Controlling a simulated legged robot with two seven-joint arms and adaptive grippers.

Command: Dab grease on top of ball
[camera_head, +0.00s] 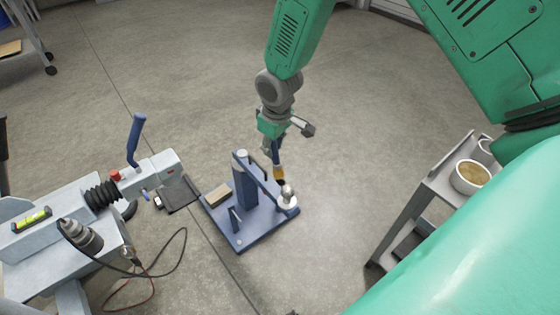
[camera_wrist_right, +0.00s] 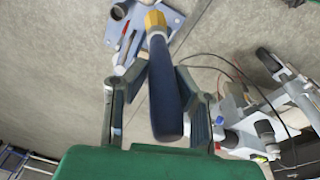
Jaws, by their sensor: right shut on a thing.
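The metal ball (camera_head: 287,192) stands on the arm of a blue stand on the floor. My right gripper (camera_head: 275,146) is above it, shut on a brush that points down. The brush's orange-yellow collar (camera_head: 279,172) and dark tip are at the ball's upper left; I cannot tell whether the tip touches the ball. In the right wrist view, the brush's blue handle (camera_wrist_right: 166,92) lies between the two fingers. A tub of tan grease (camera_head: 472,176) is on the cart at the right. My left gripper is not in view.
The blue stand (camera_head: 245,232) carries a tan block (camera_head: 218,194). A grey trailer coupler (camera_head: 152,173) with a blue-handled lever and a loose cable is to its left. The grey cart (camera_head: 408,212) stands at the right. The floor between stand and cart is clear.

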